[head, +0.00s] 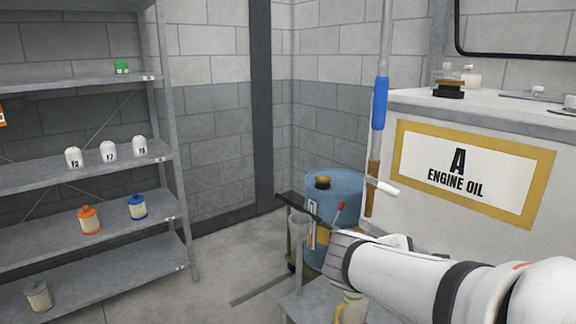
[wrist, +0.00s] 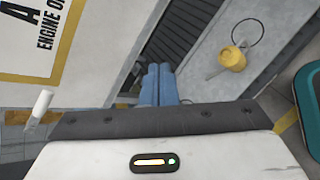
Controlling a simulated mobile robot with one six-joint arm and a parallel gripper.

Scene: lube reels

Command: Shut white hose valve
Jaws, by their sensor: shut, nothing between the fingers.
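The white valve handle (head: 381,186) sticks out sideways to the right from a brass-coloured fitting (head: 372,190) below the blue sleeve of an upright hose pipe, beside the white engine oil cabinet. In the wrist view the white handle (wrist: 40,105) shows at the left, clear of my fingers. My gripper (wrist: 158,70) has blue fingers together, with nothing between them. Its tips lie to the right of the handle in that view, apart from it. In the head view my white arm comes in from the lower right; the fingertips are hard to make out there.
A blue drum (head: 340,190) stands behind my arm. The cabinet (head: 400,110) fills the right. A shelf rack (head: 80,168) with small containers stands at the left. A yellow jug (wrist: 232,58) sits on a grey surface in the wrist view. Open floor lies between rack and drum.

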